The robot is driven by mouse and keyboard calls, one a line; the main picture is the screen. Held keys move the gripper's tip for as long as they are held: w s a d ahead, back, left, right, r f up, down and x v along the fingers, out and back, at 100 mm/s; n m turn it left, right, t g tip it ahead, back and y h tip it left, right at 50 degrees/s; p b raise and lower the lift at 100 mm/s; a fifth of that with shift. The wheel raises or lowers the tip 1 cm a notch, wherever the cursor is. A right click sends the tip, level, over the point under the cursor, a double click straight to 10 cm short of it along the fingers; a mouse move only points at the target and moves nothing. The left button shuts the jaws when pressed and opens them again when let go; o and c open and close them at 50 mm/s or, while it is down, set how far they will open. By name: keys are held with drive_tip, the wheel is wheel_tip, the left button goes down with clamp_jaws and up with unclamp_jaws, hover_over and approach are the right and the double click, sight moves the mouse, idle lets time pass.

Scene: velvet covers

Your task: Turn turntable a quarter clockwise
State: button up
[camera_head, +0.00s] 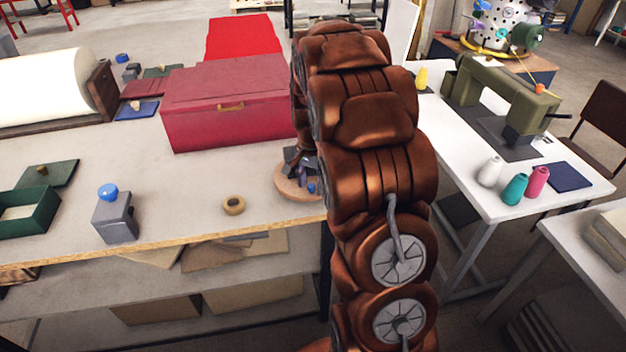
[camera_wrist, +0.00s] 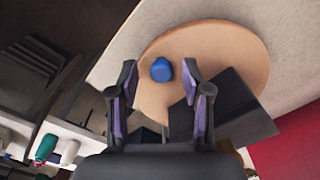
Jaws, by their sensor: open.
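The turntable (camera_wrist: 225,50) is a round, pale wooden disc on the table. It fills the upper middle of the wrist view, and part of it shows in the head view (camera_head: 287,187), where my copper-coloured arm hides its right side. A blue knob (camera_wrist: 162,69) stands near the disc's edge. A dark grey block (camera_wrist: 240,100) also lies over the disc. My gripper (camera_wrist: 158,76) is open above the disc, its two fingers on either side of the blue knob in the picture. I cannot tell whether the fingers touch it.
A red box (camera_head: 230,105) stands behind the turntable on the table (camera_head: 165,200). A white sewing table (camera_head: 480,190) stands across a gap at the right.

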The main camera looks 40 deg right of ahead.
clamp_jaws()
idle(0.3)
